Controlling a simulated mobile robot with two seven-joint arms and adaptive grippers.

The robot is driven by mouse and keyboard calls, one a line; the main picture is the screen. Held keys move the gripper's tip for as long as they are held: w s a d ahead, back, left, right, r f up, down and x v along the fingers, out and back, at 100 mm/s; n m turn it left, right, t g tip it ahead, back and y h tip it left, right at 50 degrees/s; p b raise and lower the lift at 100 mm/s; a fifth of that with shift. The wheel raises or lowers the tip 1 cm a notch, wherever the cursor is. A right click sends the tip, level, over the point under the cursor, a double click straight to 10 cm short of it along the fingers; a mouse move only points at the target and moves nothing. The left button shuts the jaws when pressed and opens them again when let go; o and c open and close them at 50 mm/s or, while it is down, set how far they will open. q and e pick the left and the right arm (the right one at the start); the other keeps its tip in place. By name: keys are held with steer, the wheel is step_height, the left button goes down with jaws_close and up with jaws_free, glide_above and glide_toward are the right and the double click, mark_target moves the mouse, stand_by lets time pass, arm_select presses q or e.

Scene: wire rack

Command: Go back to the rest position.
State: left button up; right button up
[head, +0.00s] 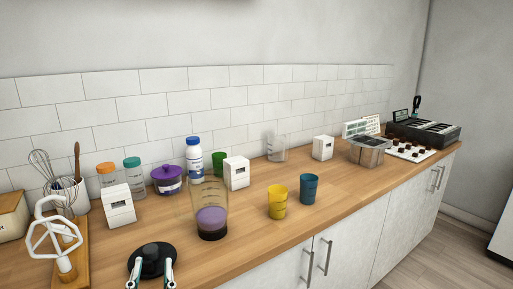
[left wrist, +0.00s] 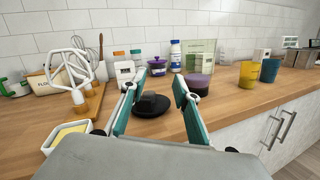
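My left gripper (head: 151,270) comes in at the bottom of the head view. In the left wrist view its two teal-padded fingers (left wrist: 155,88) are spread apart with nothing held between them. A round black lid with a knob (head: 152,258) lies on the wooden counter just beyond the fingertips. It also shows between the fingers in the left wrist view (left wrist: 151,103). I cannot tell whether a finger touches it. My right gripper is in neither view.
The wooden counter (head: 250,217) holds a clear container with purple contents (head: 211,222), a yellow cup (head: 277,203) and a blue cup (head: 309,189). Jars and white boxes line the back. Free counter lies front centre.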

arm_select(q)
steer(key=s+d+f+m+h, duration=0.1)
steer(key=d+f+m+h, duration=0.15)
steer(key=f+m, duration=0.45)
steer(key=d+f+m+h, duration=0.2)
steer(key=f+m+h, duration=0.15)
steer(key=m, duration=0.85)
steer(key=s+d+f+m+h, duration=0.1)
steer(key=d+f+m+h, duration=0.25)
steer(key=m, duration=0.55)
steer(key=s+a+f+m+g, duration=0.2)
steer(key=s+f+m, duration=0.1)
steer(key=f, duration=0.5)
steer(key=s+a+f+m+g+y, duration=0.1)
steer(key=s+a+f+m+g, duration=0.2)
steer(key=f, duration=0.6)
steer(key=s+a+f+m+g+y, duration=0.1)
steer(key=s+a+f+m+g, duration=0.2)
steer(key=f+m, duration=0.3)
step_height(320, 180, down, 3)
steer(key=shift+r, duration=0.2)
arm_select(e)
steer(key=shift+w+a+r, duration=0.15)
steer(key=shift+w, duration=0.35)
